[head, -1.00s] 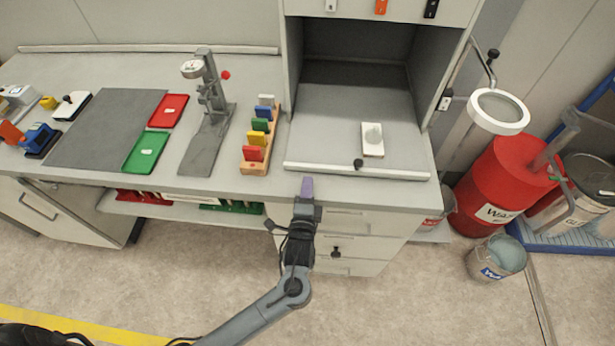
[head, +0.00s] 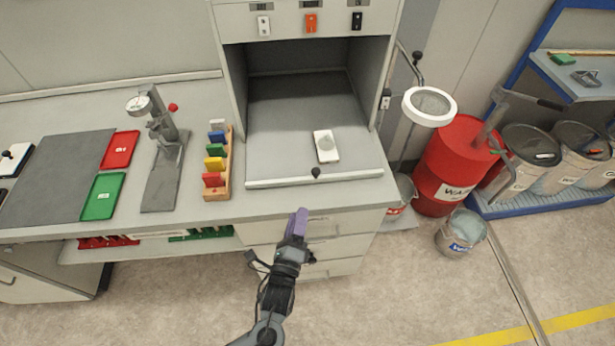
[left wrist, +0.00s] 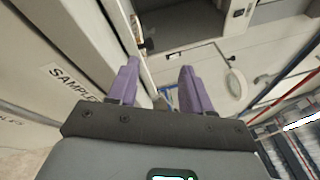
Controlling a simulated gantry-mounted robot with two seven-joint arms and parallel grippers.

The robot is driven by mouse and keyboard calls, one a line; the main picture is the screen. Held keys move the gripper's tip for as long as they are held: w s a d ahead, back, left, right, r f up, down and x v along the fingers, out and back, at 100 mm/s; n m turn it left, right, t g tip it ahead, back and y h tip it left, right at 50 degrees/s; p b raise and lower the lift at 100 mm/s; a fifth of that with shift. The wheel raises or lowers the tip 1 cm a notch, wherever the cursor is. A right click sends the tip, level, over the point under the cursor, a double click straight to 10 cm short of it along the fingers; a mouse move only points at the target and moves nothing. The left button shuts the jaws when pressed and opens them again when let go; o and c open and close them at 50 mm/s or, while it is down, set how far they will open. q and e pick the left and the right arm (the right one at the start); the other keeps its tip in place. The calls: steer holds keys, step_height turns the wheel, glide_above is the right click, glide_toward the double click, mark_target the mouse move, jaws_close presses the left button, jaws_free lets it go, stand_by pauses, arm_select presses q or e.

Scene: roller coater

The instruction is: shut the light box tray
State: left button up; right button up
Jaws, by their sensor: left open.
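The light box tray (head: 275,171) is the grey sliding floor of the light box, with a pale front lip and a round black knob (head: 316,173) at the lip. It sticks out in front of the box opening. A white plate with a round pale piece (head: 326,147) lies on it. My left gripper (head: 300,215) has purple fingers and is in front of the bench, below and just left of the knob, apart from it. In the left wrist view its two fingers (left wrist: 160,85) are spread with nothing between them. My right gripper is not in view.
The light box (head: 310,30) stands on the bench above drawers. Left of the tray are a wooden rack of coloured blocks (head: 217,165) and a gauge stand (head: 160,150). A ring magnifier (head: 429,106) and red drum (head: 455,165) are on the right.

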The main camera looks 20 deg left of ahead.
arm_select(q)
steer(key=w+r+m+h, duration=0.2)
steer(key=w+m+h, duration=0.25)
steer(key=m, duration=0.45)
steer(key=m+g+h+p, duration=0.2)
steer(key=m+h, duration=0.2)
steer(key=m, duration=0.5)
glide_toward(313, 173)
steer(key=shift+w+d+r+y, duration=0.1)
steer(key=shift+d+r+y, duration=0.15)
steer(key=shift+d+r, duration=0.25)
steer(key=shift+w+a+g, duration=0.2)
steer(key=shift+a+g, duration=0.05)
steer(key=shift+g, duration=0.05)
steer(key=shift+w+f, duration=0.1)
steer(key=shift+w, duration=0.2)
steer(key=b+x, duration=0.1)
steer(key=x, duration=0.9)
steer(key=shift+s+d, duration=0.1)
jaws_close()
